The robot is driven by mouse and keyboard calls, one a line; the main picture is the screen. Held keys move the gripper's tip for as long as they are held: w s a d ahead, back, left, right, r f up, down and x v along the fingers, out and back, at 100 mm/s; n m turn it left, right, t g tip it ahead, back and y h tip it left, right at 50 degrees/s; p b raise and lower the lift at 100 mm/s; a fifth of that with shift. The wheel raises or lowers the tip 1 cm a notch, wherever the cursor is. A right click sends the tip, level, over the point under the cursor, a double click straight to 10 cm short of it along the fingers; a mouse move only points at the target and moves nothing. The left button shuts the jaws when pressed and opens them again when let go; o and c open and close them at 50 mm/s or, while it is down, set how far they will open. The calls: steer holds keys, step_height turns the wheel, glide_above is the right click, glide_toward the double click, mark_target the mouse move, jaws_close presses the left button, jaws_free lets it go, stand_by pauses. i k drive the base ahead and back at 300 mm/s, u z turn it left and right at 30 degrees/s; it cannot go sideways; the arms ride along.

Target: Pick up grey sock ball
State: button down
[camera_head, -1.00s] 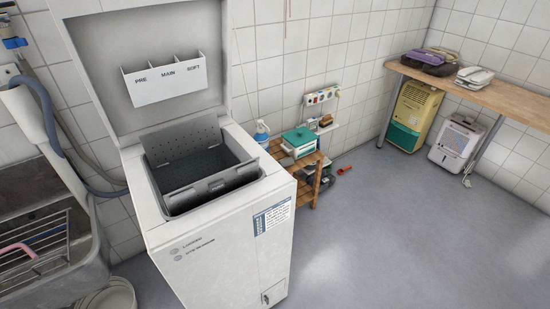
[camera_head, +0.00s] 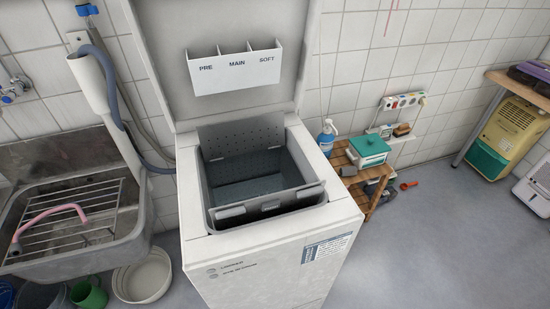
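I see no grey sock ball in this view. A white top-loading washing machine (camera_head: 255,265) stands in the middle with its lid (camera_head: 245,105) raised. Its perforated grey drum (camera_head: 250,165) is open at the top, and the part of the inside that shows looks empty. The drum's lower front is hidden by the near drum flap. My gripper is not in view.
A stone sink (camera_head: 135,225) with a wire rack stands left of the machine. A white basin (camera_head: 145,277) and a green bucket (camera_head: 90,293) sit on the floor below. A wooden shelf (camera_head: 357,178) stands right. Grey floor (camera_head: 440,245) at right is clear.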

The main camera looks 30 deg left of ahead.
mark_target(349, 171)
steer(key=u, duration=0.4)
steer(key=i, duration=0.4)
steer(key=z, duration=0.95)
steer(key=i, duration=3.1)
steer(key=u, duration=4.55)
